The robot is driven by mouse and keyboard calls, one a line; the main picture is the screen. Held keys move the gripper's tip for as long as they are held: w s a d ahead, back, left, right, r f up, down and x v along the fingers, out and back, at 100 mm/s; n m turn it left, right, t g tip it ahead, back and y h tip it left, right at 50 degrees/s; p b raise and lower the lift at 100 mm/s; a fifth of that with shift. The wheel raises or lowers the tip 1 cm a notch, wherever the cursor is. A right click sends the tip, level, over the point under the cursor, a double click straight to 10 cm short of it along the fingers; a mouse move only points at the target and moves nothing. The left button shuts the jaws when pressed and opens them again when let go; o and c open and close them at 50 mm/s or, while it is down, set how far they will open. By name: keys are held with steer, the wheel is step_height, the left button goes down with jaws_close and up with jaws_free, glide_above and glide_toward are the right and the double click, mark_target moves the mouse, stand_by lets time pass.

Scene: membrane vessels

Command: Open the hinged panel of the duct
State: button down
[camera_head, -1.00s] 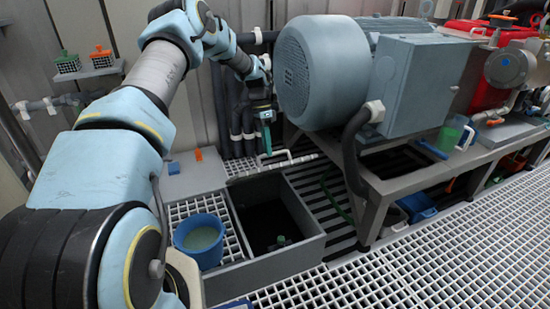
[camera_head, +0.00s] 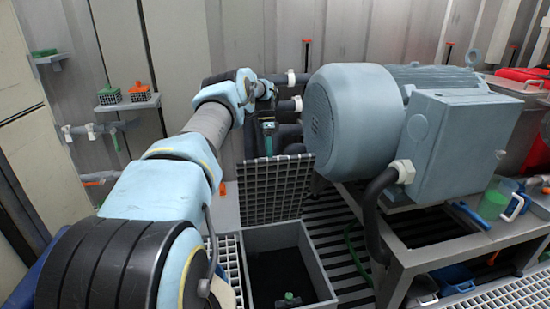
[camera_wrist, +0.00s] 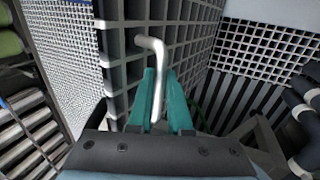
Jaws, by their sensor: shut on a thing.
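The duct (camera_head: 318,262) is a grey open-topped box with a dark inside, low in the middle of the head view. Its hinged panel (camera_head: 273,192) is a dark grid that stands about upright at the back of the opening. In the wrist view the panel (camera_wrist: 188,50) stands beside and beyond my fingers. Its white bent handle (camera_wrist: 151,48) runs between the teal fingers of my gripper (camera_wrist: 160,85), which is shut on it. In the head view my gripper (camera_head: 268,143) is at the panel's top edge, and the handle is hidden there.
A large blue-grey motor (camera_head: 350,120) on a grey bench stands close to the right of the panel. Dark pipes (camera_head: 288,137) run behind my gripper. A green fitting (camera_head: 288,299) shows inside the duct. A shelf (camera_head: 128,104) with two small caged items is on the left wall.

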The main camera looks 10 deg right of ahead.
steer(key=shift+a+f, duration=0.2)
steer(key=shift+f, duration=0.15)
steer(key=c, duration=1.2)
jaws_free()
steer(key=o, duration=0.4)
steer(key=shift+w+d+r, duration=0.1)
steer(key=shift+c, duration=0.2)
steer(key=shift+r, duration=0.1)
step_height(320, 180, up, 10)
steer(key=p, duration=0.1)
